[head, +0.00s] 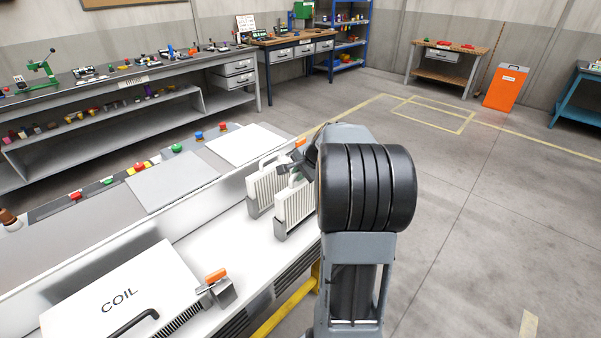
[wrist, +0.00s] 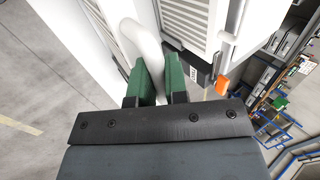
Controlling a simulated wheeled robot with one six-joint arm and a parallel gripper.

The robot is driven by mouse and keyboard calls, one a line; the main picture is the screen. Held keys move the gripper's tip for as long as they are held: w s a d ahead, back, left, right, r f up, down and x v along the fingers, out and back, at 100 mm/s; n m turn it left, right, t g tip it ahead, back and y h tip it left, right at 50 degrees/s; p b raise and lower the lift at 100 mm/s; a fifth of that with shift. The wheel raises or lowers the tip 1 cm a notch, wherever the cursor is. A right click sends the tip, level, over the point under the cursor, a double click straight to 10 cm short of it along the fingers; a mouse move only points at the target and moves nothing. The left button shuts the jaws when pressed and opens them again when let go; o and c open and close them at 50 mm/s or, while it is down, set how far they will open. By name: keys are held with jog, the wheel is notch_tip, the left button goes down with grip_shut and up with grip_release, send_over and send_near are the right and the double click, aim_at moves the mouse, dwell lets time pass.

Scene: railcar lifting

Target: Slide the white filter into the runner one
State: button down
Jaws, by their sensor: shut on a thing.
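My gripper (wrist: 160,80) has its two green fingers closed around a white tubular handle in the wrist view. The handle belongs to a white filter (wrist: 75,35), whose plain side fills the left of that view. In the head view this filter (head: 296,207) is the nearer of two louvred white filters and stands upright at the right end of the white unit. My arm hides part of it and most of my gripper. A grey bracket (head: 281,230) is at its lower left corner; I cannot tell whether the filter sits in it or before it.
A second louvred filter (head: 264,190) with its own handle stands close behind; it also shows in the wrist view (wrist: 188,20). An orange clip (wrist: 222,87) is near it. A panel marked COIL (head: 120,290) lies front left with an orange-topped latch (head: 216,282). Open floor lies right.

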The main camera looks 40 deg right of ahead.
jog(key=shift+f+b, duration=0.4)
jog(key=shift+f, duration=0.15)
jog(key=c, duration=1.1)
grip_release()
jog(key=shift+o, duration=0.2)
jog(key=v, duration=1.4)
jog(key=shift+f, duration=0.1)
